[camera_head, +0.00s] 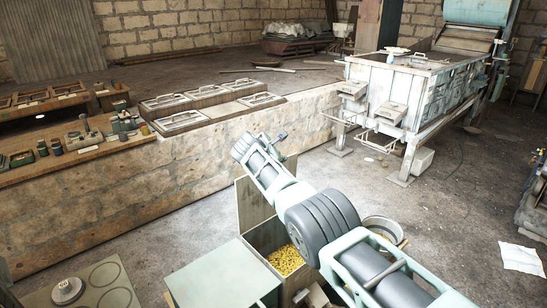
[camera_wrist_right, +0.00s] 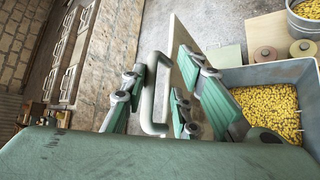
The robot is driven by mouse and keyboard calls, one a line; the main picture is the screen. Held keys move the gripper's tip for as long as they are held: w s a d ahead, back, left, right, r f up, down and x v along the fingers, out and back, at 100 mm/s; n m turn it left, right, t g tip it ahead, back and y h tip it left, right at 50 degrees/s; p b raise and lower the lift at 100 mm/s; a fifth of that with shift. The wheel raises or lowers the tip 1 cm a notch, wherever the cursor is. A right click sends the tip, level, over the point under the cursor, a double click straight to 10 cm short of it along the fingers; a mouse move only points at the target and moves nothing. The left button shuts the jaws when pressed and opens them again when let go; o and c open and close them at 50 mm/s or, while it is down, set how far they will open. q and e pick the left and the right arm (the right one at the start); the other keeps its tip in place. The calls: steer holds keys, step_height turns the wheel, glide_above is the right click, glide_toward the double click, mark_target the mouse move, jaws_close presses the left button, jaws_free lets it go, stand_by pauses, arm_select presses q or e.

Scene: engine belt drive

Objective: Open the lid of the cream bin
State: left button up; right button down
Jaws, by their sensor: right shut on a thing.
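The cream bin (camera_head: 262,238) stands at the lower middle of the head view with yellow grain-like pieces inside. Its cream lid (camera_head: 250,206) stands raised, about upright, at the back of the bin. In the right wrist view, the lid (camera_wrist_right: 184,52) shows edge-on beyond the fingers, with a pale U-shaped handle (camera_wrist_right: 146,112). My right gripper (camera_wrist_right: 163,98) is shut on this handle, with one green-padded finger on each side. In the head view, my right arm reaches over the bin and its fingertips cannot be made out. My left gripper is in neither view.
A pale green box top (camera_head: 222,278) is left of the bin. A low stone wall (camera_head: 100,195) with hatches on top runs behind. A white machine (camera_head: 405,90) stands farther back. The floor at right is mostly clear.

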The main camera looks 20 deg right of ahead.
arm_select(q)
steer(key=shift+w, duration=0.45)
arm_select(e)
steer(key=shift+a+f, duration=0.1)
steer(key=shift+f, duration=0.35)
steer(key=c, duration=1.8)
jaws_free()
steer(key=shift+w+f, duration=0.1)
steer(key=shift+w, duration=0.05)
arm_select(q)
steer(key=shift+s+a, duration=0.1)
arm_select(e)
steer(key=shift+a+r, duration=0.1)
steer(key=shift+r, duration=0.2)
